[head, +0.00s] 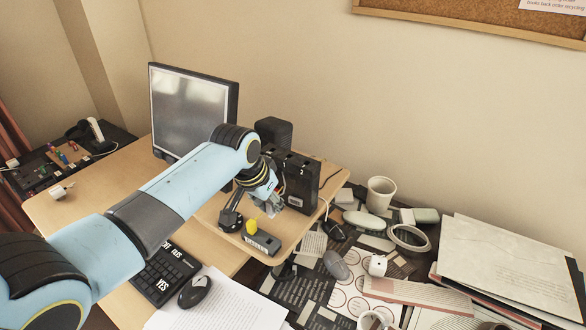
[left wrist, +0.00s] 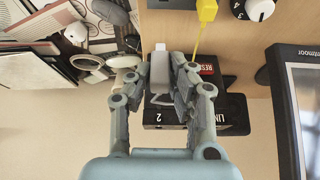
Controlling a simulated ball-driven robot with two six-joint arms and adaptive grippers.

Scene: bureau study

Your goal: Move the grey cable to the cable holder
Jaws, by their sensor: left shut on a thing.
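My left gripper (head: 266,206) is at the front of the black units on the desk. In the left wrist view, its fingers (left wrist: 161,68) are shut on a light grey plug with a pale tip, which I take to be the grey cable's end (left wrist: 160,72). Its cord is mostly hidden by the fingers. A small grey block (head: 263,243), likely the cable holder, lies near the desk's front edge, with a yellow plug (head: 251,226) at it. The yellow plug also shows in the left wrist view (left wrist: 207,10). The plug and block look apart. My right gripper is not in view.
Black units (head: 300,180) stand just behind the gripper, beside a monitor (head: 190,105). A lower, cluttered table with a white cup (head: 381,193) is to the right.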

